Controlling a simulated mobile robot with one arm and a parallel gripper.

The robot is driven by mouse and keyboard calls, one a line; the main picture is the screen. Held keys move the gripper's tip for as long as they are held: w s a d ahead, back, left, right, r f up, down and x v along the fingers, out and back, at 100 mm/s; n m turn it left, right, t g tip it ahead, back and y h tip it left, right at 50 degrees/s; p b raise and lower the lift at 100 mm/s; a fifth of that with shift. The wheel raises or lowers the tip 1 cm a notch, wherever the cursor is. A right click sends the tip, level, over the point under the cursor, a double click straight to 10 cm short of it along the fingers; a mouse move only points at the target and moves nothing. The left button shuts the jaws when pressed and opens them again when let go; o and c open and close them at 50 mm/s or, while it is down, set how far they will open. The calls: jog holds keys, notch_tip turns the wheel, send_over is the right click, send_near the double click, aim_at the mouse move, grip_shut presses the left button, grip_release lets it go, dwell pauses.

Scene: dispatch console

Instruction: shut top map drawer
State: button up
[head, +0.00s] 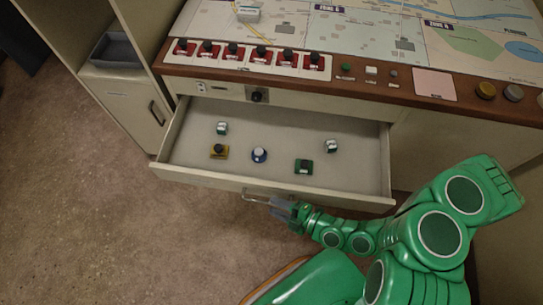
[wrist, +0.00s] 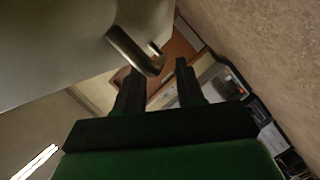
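The top map drawer (head: 350,182) is pulled well out from under the console, and its inside shows. Its bar handle (head: 262,199) is on the front face, near the middle. My gripper (head: 282,207) is at the right end of the handle, outside the drawer. In the wrist view the two dark fingers (wrist: 158,75) are spread apart, with the metal handle (wrist: 135,50) near the tips, closer to the left finger. I cannot tell whether they touch.
Red switches (head: 233,50) line the console edge above. A cabinet (head: 128,105) stands left. Floor in front is clear.

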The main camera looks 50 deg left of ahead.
jog(key=shift+x, duration=1.2)
jog(key=shift+c, duration=0.3)
grip_shut()
